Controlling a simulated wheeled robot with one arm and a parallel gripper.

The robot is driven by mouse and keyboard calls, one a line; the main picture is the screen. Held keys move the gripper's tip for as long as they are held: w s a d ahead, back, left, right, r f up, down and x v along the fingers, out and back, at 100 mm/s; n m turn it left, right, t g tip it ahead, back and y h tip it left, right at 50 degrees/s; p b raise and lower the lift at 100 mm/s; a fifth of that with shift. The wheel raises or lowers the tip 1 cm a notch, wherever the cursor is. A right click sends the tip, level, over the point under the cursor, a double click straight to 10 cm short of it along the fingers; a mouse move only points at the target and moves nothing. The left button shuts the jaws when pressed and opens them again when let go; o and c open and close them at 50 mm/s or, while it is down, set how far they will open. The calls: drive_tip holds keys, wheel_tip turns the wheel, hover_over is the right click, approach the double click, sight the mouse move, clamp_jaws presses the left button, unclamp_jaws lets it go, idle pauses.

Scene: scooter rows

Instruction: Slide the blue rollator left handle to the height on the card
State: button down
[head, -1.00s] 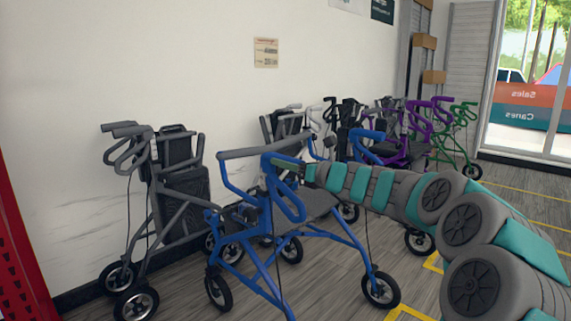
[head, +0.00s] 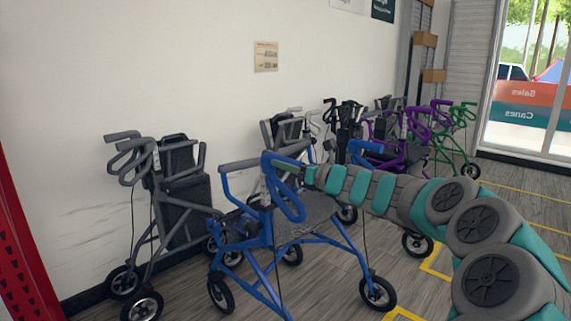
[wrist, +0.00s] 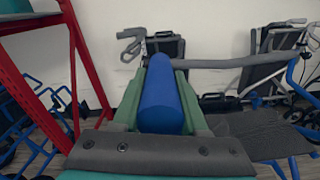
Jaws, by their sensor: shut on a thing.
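The blue rollator (head: 268,250) stands in front of the wall, in the middle of the head view. My gripper (head: 306,174) is at its nearer upright handle. In the wrist view my gripper (wrist: 160,105) has its two green fingers on either side of a thick blue grip (wrist: 160,92), shut on it.
A grey rollator (head: 180,190) stands close on the left, beside a red perforated rack (head: 22,260). Several more rollators, including a purple one (head: 384,152) and a green one (head: 462,135), stand behind to the right. Open floor with yellow lines lies at right.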

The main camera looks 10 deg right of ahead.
drive_tip(key=shift+c, duration=2.2)
unclamp_jaws()
drive_tip(key=v, duration=0.7)
drive_tip(key=shift+s+d, duration=0.25)
drive_tip(key=shift+s, duration=0.05)
